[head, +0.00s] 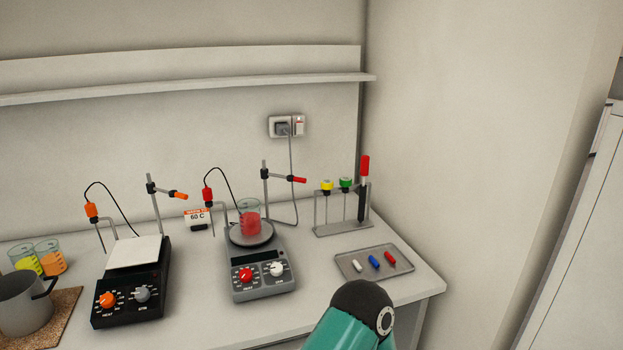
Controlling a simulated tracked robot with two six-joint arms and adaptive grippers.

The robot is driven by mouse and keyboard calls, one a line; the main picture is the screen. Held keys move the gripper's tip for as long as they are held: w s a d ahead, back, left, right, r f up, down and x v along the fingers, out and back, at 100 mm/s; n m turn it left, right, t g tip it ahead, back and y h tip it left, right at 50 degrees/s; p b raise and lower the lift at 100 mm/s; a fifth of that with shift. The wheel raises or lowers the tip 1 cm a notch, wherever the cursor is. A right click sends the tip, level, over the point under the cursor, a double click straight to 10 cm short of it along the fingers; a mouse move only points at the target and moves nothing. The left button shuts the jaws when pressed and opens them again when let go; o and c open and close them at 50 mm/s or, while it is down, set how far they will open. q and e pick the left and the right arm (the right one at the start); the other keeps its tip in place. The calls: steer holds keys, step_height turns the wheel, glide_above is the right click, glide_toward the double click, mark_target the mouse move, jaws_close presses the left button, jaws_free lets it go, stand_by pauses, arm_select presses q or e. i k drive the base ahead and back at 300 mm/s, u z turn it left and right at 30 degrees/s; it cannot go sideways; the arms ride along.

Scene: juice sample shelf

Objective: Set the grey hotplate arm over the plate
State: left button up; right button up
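The grey hotplate (262,277) stands on the bench with a red and a white knob on its front. Its round plate (237,238) carries a glass beaker (250,217) of red liquid. Behind the plate rises a thin grey post (265,191). The hotplate arm (285,177), grey with a red tip, is clamped near the top of the post. It points to the right and does not reach over the plate. A teal link of my arm shows at the bottom, but neither of my grippers is in view.
A black hotplate (132,290) with its own orange-tipped arm (168,192) stands to the left. A red-handled probe (207,194) hangs beside the grey hotplate. A tube rack (340,230) and a marker tray (399,266) are to the right. A wall shelf (200,88) runs above.

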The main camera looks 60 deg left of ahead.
mark_target(287, 178)
steer(key=u, duration=0.15)
steer(key=k, duration=1.25)
steer(key=u, duration=0.7)
steer(key=i, duration=1)
